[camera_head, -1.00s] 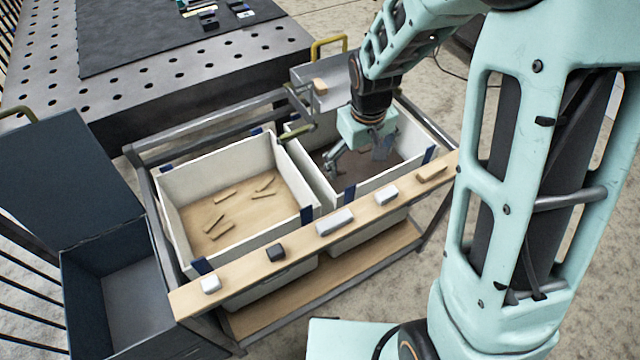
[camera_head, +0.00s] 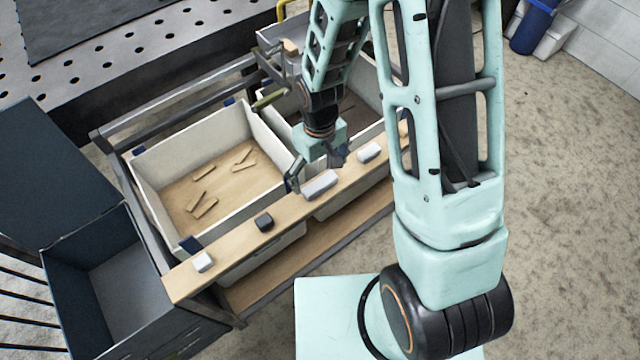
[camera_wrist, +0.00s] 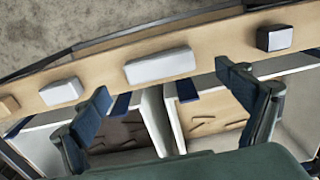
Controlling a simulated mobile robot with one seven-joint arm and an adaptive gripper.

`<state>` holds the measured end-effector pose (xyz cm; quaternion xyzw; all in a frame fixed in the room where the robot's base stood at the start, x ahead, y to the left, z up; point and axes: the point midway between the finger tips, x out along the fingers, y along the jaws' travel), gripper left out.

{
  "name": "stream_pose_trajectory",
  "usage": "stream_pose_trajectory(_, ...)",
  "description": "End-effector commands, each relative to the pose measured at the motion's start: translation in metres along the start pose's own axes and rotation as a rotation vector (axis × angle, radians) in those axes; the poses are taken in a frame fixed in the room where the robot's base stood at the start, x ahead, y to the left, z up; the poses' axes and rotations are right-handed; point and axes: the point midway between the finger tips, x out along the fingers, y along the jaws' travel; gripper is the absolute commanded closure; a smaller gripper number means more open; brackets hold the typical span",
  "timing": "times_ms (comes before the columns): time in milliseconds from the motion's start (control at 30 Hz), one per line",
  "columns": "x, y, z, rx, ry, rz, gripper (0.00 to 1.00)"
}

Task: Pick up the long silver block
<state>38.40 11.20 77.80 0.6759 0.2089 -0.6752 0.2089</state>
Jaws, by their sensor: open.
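The long silver block (camera_head: 320,185) lies on the wooden shelf board along the front of the cart, near the middle of the row. It also shows in the wrist view (camera_wrist: 160,66), lying flat on the board. My gripper (camera_head: 316,178) is just behind and above it in the head view, with its fingers near the block. In the wrist view my gripper (camera_wrist: 168,90) is open, its two fingers apart to the left and right of the block's ends and nearer the camera. Nothing is between the fingers. The block appears untouched.
The board (camera_head: 290,222) also bears a dark block (camera_head: 264,222), a small white block (camera_head: 203,262) and a light block (camera_head: 370,152). Behind it stand a white bin (camera_head: 150,205) with several wooden sticks and a second bin. A dark blue box (camera_head: 75,250) stands left.

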Motion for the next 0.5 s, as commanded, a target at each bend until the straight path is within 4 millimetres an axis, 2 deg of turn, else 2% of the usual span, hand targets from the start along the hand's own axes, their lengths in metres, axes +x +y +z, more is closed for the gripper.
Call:
stream_pose_trajectory(233, 0.033, 0.000, 0.003, -0.001, -0.003, -0.001, 0.07)
stream_pose_trajectory(500, 0.041, 0.001, 0.002, 0.000, 0.000, 0.000, 0.07)
